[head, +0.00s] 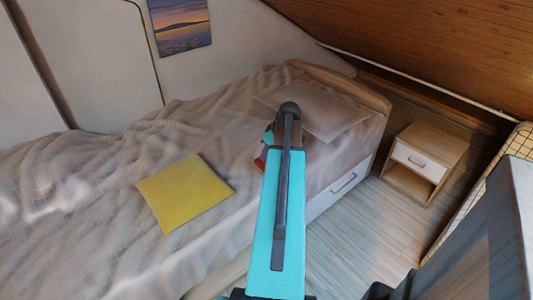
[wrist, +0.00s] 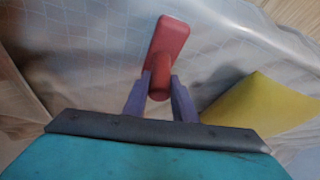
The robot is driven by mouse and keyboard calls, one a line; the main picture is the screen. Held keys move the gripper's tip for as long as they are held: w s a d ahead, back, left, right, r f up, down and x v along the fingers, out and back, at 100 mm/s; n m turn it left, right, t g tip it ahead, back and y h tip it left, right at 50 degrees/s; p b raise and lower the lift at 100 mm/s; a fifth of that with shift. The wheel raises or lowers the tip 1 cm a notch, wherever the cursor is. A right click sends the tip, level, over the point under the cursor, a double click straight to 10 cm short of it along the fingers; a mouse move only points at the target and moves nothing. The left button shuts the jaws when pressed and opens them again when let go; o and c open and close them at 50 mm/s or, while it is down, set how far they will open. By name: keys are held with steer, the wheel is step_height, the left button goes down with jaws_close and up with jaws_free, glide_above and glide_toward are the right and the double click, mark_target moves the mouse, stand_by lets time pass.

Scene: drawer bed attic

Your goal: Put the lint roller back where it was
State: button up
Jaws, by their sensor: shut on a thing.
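The lint roller (wrist: 169,40) is red, with a flat, rounded block at its far end and a round part nearer to me. My gripper (wrist: 160,88) has its two purple fingers shut on the round part in the wrist view. The roller is in front of the bed's pale cover; I cannot tell whether it touches the cover. In the head view only a small red piece of the lint roller (head: 260,162) shows left of my turquoise arm, over the bed. My arm hides most of the gripper and roller there.
The bed (head: 90,190) has a rumpled beige cover, a yellow cushion (head: 185,192) and a pale pillow (head: 325,112). A drawer (head: 340,186) is shut in the bed's side. A small nightstand (head: 425,160) stands at the right. Bare floor (head: 370,235) lies between.

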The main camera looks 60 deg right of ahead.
steer(key=shift+f, duration=0.1)
steer(key=o, duration=0.9)
steer(key=shift+v, duration=6.15)
